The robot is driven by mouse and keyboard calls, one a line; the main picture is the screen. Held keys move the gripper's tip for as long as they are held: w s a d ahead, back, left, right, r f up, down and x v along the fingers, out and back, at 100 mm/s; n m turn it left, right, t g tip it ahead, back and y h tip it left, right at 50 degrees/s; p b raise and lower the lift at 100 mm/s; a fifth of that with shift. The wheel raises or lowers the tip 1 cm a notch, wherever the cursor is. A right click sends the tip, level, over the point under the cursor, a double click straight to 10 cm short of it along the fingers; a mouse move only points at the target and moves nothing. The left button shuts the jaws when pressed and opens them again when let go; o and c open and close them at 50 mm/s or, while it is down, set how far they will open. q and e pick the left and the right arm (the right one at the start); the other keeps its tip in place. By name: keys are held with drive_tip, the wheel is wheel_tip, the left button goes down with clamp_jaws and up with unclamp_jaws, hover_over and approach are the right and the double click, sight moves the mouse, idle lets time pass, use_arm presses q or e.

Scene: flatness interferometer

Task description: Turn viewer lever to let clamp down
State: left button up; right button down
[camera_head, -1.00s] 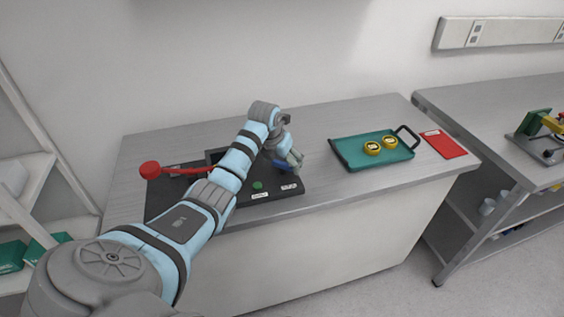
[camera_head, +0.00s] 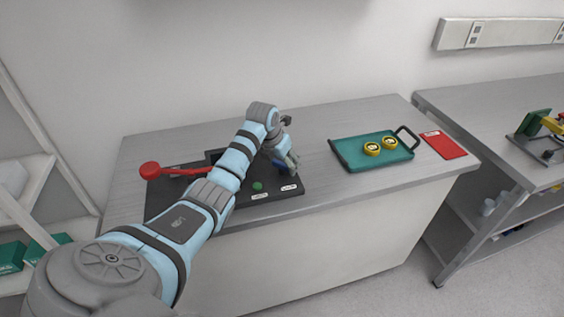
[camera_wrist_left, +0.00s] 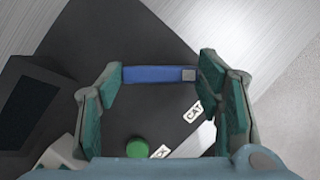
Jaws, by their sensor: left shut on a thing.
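The blue lever (camera_wrist_left: 158,75) lies across the gap between my left fingertips in the left wrist view. My left gripper (camera_wrist_left: 160,80) is shut on it, one finger at each end, with the fingers well apart. In the head view my left gripper (camera_head: 287,165) reaches down over the right part of the black instrument base (camera_head: 162,203), and the lever (camera_head: 281,167) is partly hidden by the fingers. A red arm with a round red knob (camera_head: 150,170) sticks out at the base's left. My forearm hides the middle of the base. My right gripper is not in view.
A green button (camera_head: 258,186) and white labels (camera_head: 289,188) sit on the base near the gripper. A teal tray (camera_head: 350,155) holding two yellow round pieces (camera_head: 372,148) and a red folder (camera_head: 443,145) lie to the right. Bare bench (camera_head: 315,130) lies between base and tray.

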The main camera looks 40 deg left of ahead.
use_arm(q)
drive_tip(key=m, duration=0.1)
drive_tip(key=m+h+b, duration=0.1)
drive_tip(key=m, duration=0.1)
drive_tip(key=shift+a+f+m, duration=0.1)
drive_tip(key=shift+a+m, duration=0.05)
drive_tip(key=shift+m, duration=0.15)
drive_tip(key=shift+m+h+b, duration=1)
drive_tip(key=shift+m+b, duration=0.65)
drive_tip(key=shift+m, duration=0.45)
drive_tip(key=shift+g, duration=0.3)
drive_tip(key=o, duration=1.2)
drive_tip(key=shift+c, duration=0.2)
drive_tip(key=shift+a+r, duration=0.1)
drive_tip(key=shift+r, duration=0.1)
drive_tip(key=v, duration=1.2)
